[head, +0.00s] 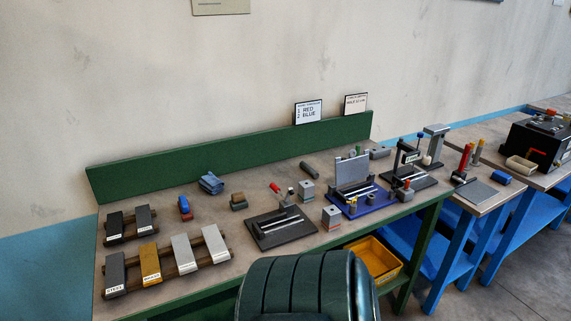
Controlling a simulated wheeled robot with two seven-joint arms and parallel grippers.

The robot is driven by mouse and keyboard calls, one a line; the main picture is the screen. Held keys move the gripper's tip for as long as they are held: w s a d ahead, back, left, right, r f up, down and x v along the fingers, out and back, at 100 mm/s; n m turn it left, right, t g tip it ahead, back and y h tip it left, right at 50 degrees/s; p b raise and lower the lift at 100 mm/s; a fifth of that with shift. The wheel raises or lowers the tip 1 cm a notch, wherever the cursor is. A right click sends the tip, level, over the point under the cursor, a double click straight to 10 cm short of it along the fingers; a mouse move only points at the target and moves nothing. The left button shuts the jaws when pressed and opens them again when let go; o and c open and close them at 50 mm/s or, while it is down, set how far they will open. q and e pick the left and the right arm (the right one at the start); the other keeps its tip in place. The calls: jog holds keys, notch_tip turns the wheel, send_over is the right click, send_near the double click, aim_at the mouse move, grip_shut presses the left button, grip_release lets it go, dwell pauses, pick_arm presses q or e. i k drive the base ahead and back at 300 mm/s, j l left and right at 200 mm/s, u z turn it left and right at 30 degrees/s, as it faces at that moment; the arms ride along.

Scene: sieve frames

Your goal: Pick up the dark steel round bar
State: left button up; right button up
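A short dark grey round bar (309,168) lies on its side on the workbench (240,245), behind a small grey block. It is the only loose dark cylinder I can pick out on this bench, though its material is hard to tell at this size. Nothing touches it from above. Neither of my grippers shows in the head view.
Wooden racks (222,238) with labelled metal bars stand at the left. A flat black fixture with a red handle (282,228) and a blue-based fixture (357,205) stand near the bar. A green backboard (240,160) closes the rear. A yellow bin (375,262) sits below.

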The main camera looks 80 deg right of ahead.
aim_at(312, 172)
jog(key=k, duration=0.5)
jog(key=z, duration=3)
